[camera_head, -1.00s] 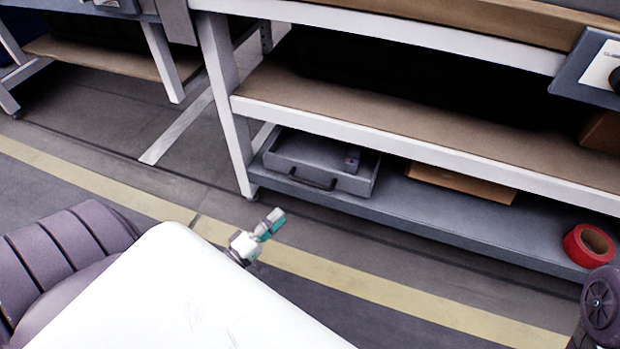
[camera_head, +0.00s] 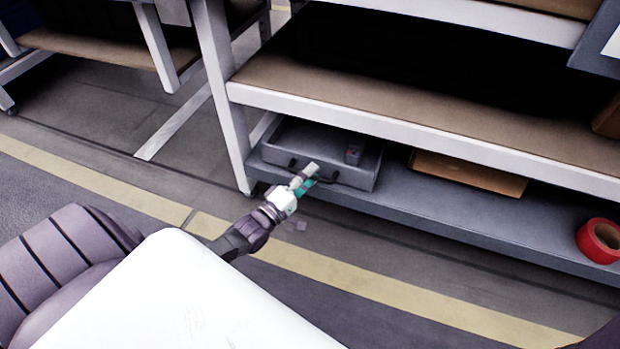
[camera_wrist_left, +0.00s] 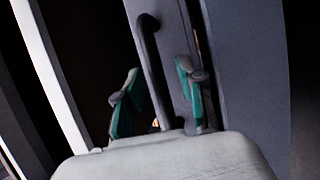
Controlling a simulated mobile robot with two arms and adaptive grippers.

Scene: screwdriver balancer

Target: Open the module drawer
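The module drawer (camera_head: 358,179) is a grey, open-topped box on the bottom shelf, with a small dark block inside at its right. Its black handle (camera_head: 328,179) is on the front face and is partly hidden by my left gripper (camera_head: 309,177). In the left wrist view the handle (camera_wrist_left: 151,60) runs between the two teal-padded fingers of the left gripper (camera_wrist_left: 157,92), which are apart on either side of it. Gaps show between fingers and handle, so the gripper is open. My right gripper is not in view.
The bottom shelf (camera_head: 450,222) also holds a flat brown box (camera_head: 470,174) and a red tape roll (camera_head: 601,241). A white shelf leg (camera_head: 222,100) stands just left of the drawer. The floor in front, with a yellow stripe (camera_head: 370,288), is clear.

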